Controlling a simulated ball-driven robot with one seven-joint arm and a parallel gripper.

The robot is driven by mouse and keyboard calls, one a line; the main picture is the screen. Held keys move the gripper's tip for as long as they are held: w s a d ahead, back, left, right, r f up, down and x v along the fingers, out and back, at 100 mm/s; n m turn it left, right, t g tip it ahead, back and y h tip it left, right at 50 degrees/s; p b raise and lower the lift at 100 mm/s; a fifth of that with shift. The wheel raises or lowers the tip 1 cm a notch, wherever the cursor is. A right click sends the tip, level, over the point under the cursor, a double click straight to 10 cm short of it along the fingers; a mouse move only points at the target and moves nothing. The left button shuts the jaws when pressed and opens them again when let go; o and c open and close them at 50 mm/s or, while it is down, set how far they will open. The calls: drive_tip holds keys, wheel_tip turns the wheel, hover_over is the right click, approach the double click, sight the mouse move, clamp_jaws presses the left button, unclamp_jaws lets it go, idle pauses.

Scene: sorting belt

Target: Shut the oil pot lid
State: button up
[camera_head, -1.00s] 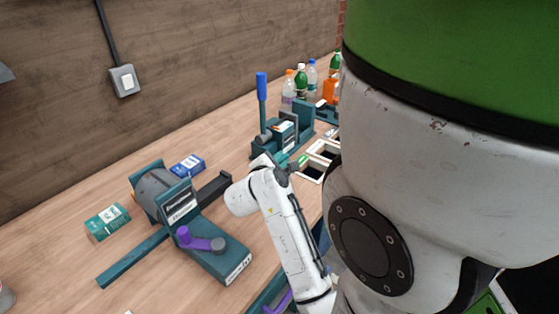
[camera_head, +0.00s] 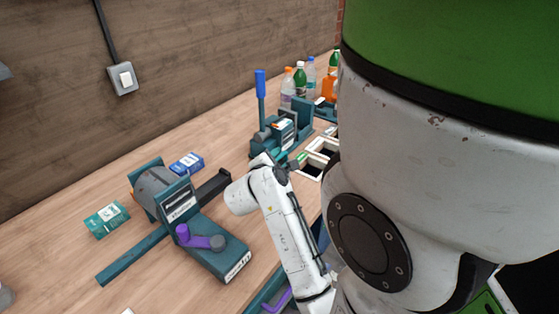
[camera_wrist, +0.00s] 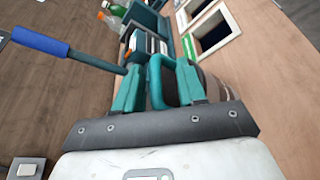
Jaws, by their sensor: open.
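My gripper (camera_wrist: 157,78) is open in the wrist view, with its two teal fingers apart. A rounded teal loop (camera_wrist: 155,72) shows between the fingers; I cannot tell whether it is a lid's handle or whether a finger touches it. A brownish, banded round body (camera_wrist: 212,86) lies behind the right finger, mostly hidden; it may be the oil pot, but I cannot tell. No lid can be made out clearly. In the head view my gripper (camera_head: 294,163) is small and partly hidden, beside the bench's white-framed openings.
A teal press with a blue lever (camera_head: 261,98) stands close to my gripper; the lever (camera_wrist: 40,41) crosses the wrist view's left side. White-framed openings (camera_head: 323,149) lie to the right, bottles (camera_head: 300,82) behind. A teal clamp device (camera_head: 216,255) stands at front left.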

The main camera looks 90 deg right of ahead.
drive_tip(key=b+v, duration=0.1)
drive_tip(key=v, duration=0.9)
drive_tip(key=shift+a, duration=0.4)
drive_tip(key=shift+w, duration=0.1)
